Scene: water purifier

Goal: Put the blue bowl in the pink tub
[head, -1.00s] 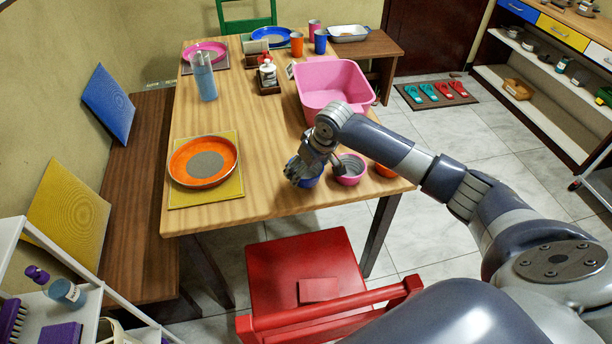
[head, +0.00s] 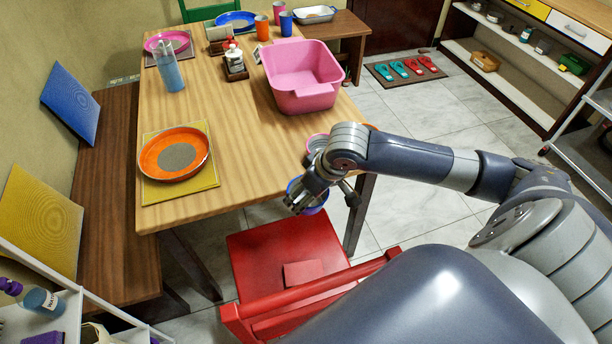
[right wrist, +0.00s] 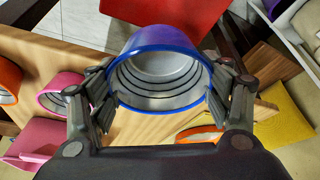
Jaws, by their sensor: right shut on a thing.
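The blue bowl (right wrist: 160,42) is held between the two fingers of my right gripper (right wrist: 160,92), which are shut on its sides. In the head view my right gripper (head: 306,196) is at the front edge of the table, above the red chair. Only part of the blue bowl (head: 316,209) shows there, below and beside the fingers. The pink tub (head: 306,102) stands on the right side of the table, farther back than the gripper. Its inside looks empty. My left gripper is not in view.
A pink bowl (head: 317,141) and an orange bowl stand near the table's front right corner, mostly hidden by my right arm. An orange plate (head: 198,160) lies on a yellow mat to the left. A condiment holder (head: 235,70) stands left of the tub. The table's middle is clear.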

